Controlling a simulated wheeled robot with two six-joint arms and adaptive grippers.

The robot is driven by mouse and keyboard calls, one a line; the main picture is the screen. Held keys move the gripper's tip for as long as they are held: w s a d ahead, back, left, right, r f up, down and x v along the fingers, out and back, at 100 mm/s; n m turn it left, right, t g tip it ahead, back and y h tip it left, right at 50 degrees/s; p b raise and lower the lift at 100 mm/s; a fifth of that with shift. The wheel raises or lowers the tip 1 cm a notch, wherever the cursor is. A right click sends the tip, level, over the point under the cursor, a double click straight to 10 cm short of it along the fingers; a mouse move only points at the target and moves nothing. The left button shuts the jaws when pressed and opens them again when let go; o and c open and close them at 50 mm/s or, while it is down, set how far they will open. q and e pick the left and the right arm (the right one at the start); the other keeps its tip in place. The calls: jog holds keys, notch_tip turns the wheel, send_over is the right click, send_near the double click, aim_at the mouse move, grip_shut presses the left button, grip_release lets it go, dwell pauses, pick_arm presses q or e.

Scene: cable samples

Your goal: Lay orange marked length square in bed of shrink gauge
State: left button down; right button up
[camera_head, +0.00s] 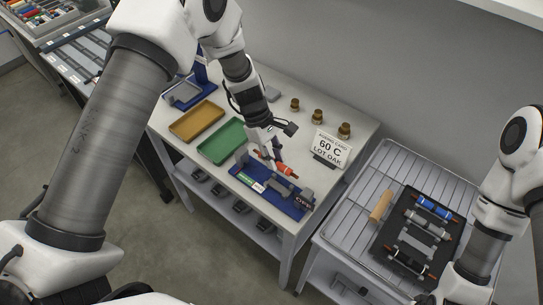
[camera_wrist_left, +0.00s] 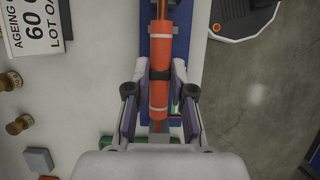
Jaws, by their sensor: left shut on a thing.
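The orange marked length (camera_head: 286,171) has pale bands, a dark band and copper-coloured core ends. My left gripper (camera_head: 267,153) is shut on it over the shrink gauge. In the left wrist view the orange length (camera_wrist_left: 159,60) runs up the picture between the fingers of my left gripper (camera_wrist_left: 160,100). The shrink gauge (camera_head: 290,205) is a blue base with grey blocks and a green-and-white strip, on the table. Its blue base (camera_wrist_left: 182,20) shows under the length in the wrist view. I cannot tell whether the length touches the bed. My right gripper is not clearly visible.
A green tray (camera_head: 221,150) and a mustard tray (camera_head: 197,121) lie left of the gauge. A "60 C LOT OAK" sign (camera_head: 331,148) and brass weights (camera_head: 317,116) stand behind. A wire rack (camera_head: 338,231) at right holds a black board (camera_head: 385,247) with cable samples and a wooden handle (camera_head: 381,206).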

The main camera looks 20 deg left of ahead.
aim_at(278, 186)
pick_arm(q)
jog(key=shift+s+d+r, duration=0.25)
jog(key=shift+s+r, duration=0.05)
jog(key=shift+s, duration=0.1)
jog(key=shift+w+f, duration=0.1)
jog(key=shift+f, duration=0.1)
jog(key=f, duration=0.1)
jog(key=f+b, duration=0.1)
jog(key=shift+w+a+f, duration=0.1)
jog(key=shift+a+f, duration=0.1)
jog(key=shift+f, duration=0.1)
jog(key=shift+f+b, duration=0.4)
jog(key=shift+b, duration=0.15)
jog(key=shift+f+b, duration=1.45)
jog(key=shift+f, duration=1.1)
pick_arm(e)
jog(key=shift+s+d+f, duration=0.1)
jog(key=shift+f, duration=1.15)
jog(key=shift+s+f, duration=0.1)
jog(key=shift+f, duration=1.15)
pick_arm(q)
jog(key=shift+f, duration=0.15)
jog(key=c, duration=0.9)
grip_release()
